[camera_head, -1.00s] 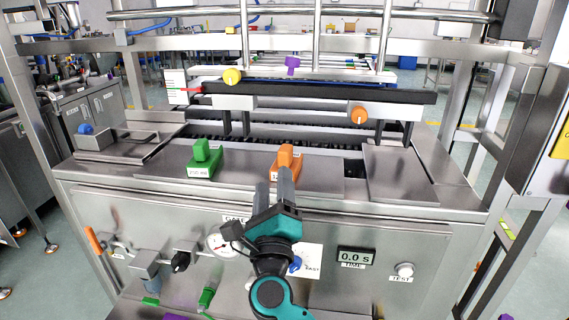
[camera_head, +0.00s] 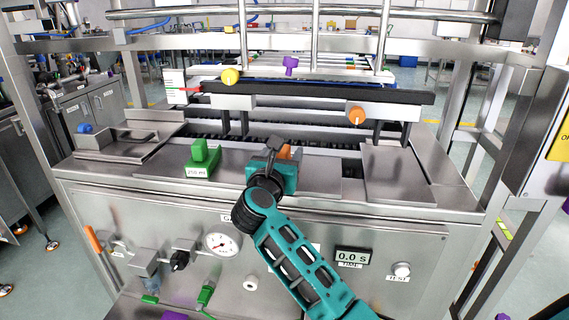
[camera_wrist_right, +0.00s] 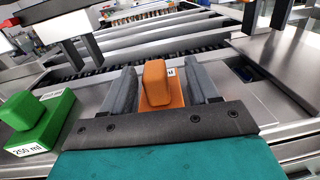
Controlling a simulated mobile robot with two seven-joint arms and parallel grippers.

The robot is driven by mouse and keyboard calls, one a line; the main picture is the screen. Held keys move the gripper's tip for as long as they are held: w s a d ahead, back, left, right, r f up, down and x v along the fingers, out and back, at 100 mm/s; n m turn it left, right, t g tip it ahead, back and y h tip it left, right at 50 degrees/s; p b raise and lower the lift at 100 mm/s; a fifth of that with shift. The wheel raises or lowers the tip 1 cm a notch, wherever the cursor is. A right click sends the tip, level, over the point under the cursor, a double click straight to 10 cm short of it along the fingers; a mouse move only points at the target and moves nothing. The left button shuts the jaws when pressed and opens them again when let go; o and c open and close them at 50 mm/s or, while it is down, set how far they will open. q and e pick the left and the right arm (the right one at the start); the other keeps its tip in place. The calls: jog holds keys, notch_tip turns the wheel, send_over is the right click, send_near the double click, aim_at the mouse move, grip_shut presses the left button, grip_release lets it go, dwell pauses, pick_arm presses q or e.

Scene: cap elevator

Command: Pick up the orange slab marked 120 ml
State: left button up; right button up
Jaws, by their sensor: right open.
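The orange slab (camera_wrist_right: 156,84) stands on the steel deck, with its raised block between the two fingers of my right gripper (camera_wrist_right: 164,90) in the right wrist view. The fingers are open, one on each side of the block, with small gaps visible. Part of its label shows at the right; the rest is hidden. In the head view my right gripper (camera_head: 276,164) covers most of the orange slab (camera_head: 286,152). My left gripper is not in view.
A green slab (camera_head: 200,158) marked 250 ml stands left of the orange one; it also shows in the right wrist view (camera_wrist_right: 36,118). A black rail (camera_head: 320,94) with yellow and orange knobs runs behind. A bare steel plate (camera_head: 394,172) lies at the right.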

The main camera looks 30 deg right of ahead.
aim_at(285, 148)
jog(key=shift+w+a+f+x, duration=0.1)
jog(key=shift+f+x, duration=0.05)
jog(key=shift+x, duration=0.7)
jog(key=shift+w+a+f+x, duration=0.1)
jog(key=shift+f+x, duration=0.1)
jog(key=shift+x, duration=0.7)
jog(key=shift+w+a+f+x, duration=0.1)
jog(key=shift+f+x, duration=0.05)
jog(key=shift+x, duration=0.7)
jog(key=shift+s, duration=0.1)
grip_shut()
jog(key=shift+r, duration=0.1)
notch_tip(285, 148, up, 20)
jog(key=p, duration=0.1)
jog(key=shift+p, duration=0.35)
